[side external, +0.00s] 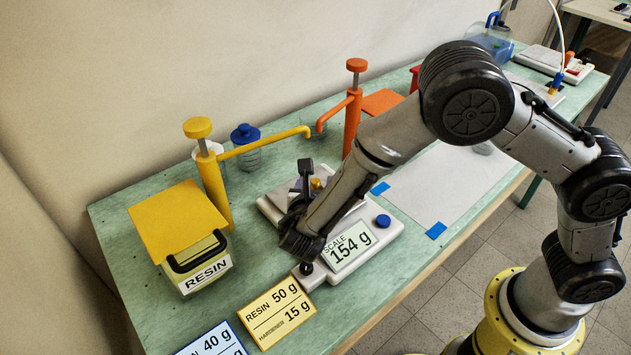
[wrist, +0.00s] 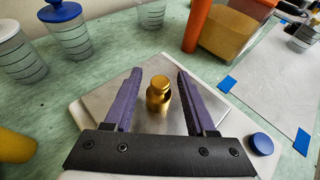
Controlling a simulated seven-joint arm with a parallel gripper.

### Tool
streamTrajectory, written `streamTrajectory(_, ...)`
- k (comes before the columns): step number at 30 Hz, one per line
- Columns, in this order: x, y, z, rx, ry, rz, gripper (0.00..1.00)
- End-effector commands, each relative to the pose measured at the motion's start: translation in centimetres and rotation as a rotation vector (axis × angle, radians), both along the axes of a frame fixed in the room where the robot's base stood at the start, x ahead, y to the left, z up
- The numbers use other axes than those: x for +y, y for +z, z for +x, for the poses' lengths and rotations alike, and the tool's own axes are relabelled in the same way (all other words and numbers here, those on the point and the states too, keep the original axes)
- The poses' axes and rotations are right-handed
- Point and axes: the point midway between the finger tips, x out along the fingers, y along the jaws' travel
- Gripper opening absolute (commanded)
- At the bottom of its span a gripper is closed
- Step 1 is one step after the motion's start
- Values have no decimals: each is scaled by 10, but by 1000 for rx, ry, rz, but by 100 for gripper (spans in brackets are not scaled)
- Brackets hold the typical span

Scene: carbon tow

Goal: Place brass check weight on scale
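The brass check weight (wrist: 158,95) stands upright on the metal plate of the scale (wrist: 88,112), between my gripper's fingers in the wrist view. My gripper (wrist: 158,85) is open, with a visible gap between each purple finger and the weight. In the side view the scale (side external: 383,240) reads 154 g. There my gripper (side external: 310,185) is over the scale plate, and a small part of the brass weight (side external: 316,183) shows beside a finger; my arm hides much of the plate.
A yellow pump (side external: 212,190) and resin container (side external: 190,260) stand left, an orange pump (side external: 352,125) behind. Lidded cups (wrist: 65,30) stand beyond the scale. Recipe cards (side external: 278,312) lie in front.

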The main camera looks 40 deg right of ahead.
Motion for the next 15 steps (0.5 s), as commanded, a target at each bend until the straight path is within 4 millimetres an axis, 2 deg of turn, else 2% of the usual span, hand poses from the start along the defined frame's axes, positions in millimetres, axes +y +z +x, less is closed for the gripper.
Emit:
streamTrajectory(9, 0, 5, 0, -1, 1, 1, 56)
streamTrajectory(15, 21, 15, -20, -2, 6, 2, 56)
